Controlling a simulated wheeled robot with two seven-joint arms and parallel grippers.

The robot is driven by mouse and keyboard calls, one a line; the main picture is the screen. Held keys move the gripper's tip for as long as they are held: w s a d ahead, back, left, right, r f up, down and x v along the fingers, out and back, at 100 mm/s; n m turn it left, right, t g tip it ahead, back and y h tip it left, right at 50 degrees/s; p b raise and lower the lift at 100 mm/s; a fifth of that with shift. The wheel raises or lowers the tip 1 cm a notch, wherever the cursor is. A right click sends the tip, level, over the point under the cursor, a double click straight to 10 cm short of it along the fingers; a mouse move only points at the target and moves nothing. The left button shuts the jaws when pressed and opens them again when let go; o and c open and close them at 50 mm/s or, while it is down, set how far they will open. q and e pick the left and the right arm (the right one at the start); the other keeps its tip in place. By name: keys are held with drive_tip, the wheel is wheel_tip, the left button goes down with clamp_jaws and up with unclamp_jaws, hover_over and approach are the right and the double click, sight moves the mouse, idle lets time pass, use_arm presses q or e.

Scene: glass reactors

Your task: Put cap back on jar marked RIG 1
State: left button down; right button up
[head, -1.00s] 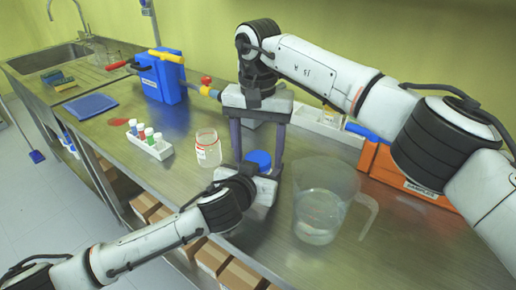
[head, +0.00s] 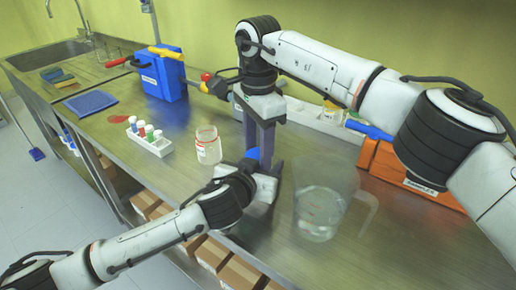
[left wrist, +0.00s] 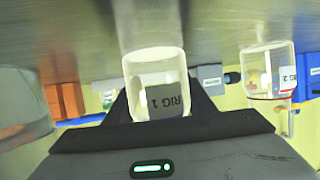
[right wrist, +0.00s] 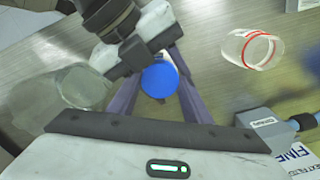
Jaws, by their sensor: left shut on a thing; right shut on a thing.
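The jar marked RIG 1 (left wrist: 160,85) is held between the fingers of my left gripper (left wrist: 155,105). In the head view my left gripper (head: 268,178) hides that jar. The blue cap (right wrist: 160,80) is between the fingers of my right gripper (right wrist: 158,95), which is shut on it. In the head view the cap (head: 252,154) is partly hidden by the fingers of my right gripper (head: 264,160). The cap is right above the left gripper. I cannot tell whether it touches the jar's rim.
An open jar with a red band (head: 208,147), marked RIG 2 in the left wrist view (left wrist: 268,75), stands to the left. A large clear beaker (head: 320,210) stands close on the right. A tube rack (head: 150,138), a blue box (head: 163,77) and an orange case (head: 410,175) are further off.

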drive_tip(key=o, duration=1.2)
drive_tip(key=shift+s, duration=0.1)
drive_tip(key=shift+a+r, duration=0.1)
drive_tip(key=shift+r, duration=2.25)
drive_tip(key=shift+c, duration=0.6)
drive_tip(key=shift+r+n, duration=0.6)
drive_tip(key=shift+n, duration=0.2)
wheel_tip(320, 180, up, 2)
drive_tip(key=n, duration=0.3)
drive_tip(key=shift+r+n, duration=0.1)
drive_tip(key=shift+n, duration=0.2)
